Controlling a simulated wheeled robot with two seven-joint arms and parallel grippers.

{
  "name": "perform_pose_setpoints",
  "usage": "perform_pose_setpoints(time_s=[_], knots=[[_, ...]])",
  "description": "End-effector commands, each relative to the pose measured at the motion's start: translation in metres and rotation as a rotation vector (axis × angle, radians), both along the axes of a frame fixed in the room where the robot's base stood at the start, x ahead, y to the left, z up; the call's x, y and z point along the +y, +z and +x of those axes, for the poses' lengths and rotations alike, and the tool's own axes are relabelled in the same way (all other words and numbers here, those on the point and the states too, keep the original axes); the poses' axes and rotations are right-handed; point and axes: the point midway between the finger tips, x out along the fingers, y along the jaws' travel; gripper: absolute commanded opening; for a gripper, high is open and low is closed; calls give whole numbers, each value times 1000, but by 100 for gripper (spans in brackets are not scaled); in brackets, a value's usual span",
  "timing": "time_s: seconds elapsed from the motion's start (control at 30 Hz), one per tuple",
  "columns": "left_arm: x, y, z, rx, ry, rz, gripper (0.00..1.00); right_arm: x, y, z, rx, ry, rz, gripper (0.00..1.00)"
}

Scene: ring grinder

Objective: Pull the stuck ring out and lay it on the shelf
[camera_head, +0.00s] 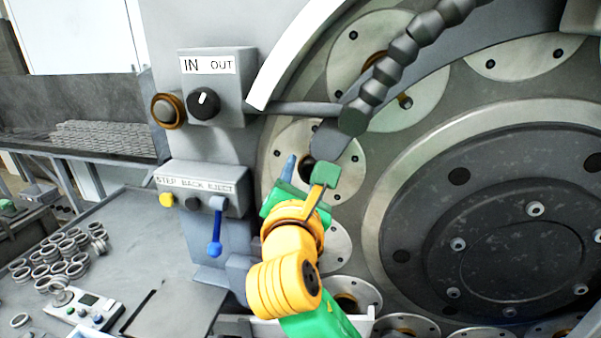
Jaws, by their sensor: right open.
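My right gripper (305,180) is open in front of the grinder's dial plate, close to a round holder disc (284,150) with a dark centre hole. Its green and yellow arm comes up from the bottom middle. I cannot make out a ring between its fingers, and the gripper covers part of that disc. A copper-coloured ring (374,62) shows partly in the centre of the upper disc, behind the segmented hose. Which ring is the stuck one I cannot tell. My left gripper is not in view. I cannot clearly identify the shelf.
The segmented coolant hose (399,62) hangs just above my right gripper. A control box with an IN/OUT knob (204,103) and a blue lever (215,230) stand left of it. Several loose rings (62,258) and a gauge (88,309) lie on the grey table at the left.

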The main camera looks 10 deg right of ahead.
Motion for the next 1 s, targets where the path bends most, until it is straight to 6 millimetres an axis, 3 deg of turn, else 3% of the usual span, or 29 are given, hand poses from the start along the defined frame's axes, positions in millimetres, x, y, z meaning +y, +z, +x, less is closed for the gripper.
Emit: perform_pose_setpoints(time_s=[0.27, 0.43, 1.0], knots=[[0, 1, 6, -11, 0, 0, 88, -1, -2, 4, 1, 1, 1, 44], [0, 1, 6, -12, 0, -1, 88, -1, -2, 4, 2, 0, 3, 0], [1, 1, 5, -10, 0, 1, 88, -1, -1, 4, 1, 0, 2, 0]])
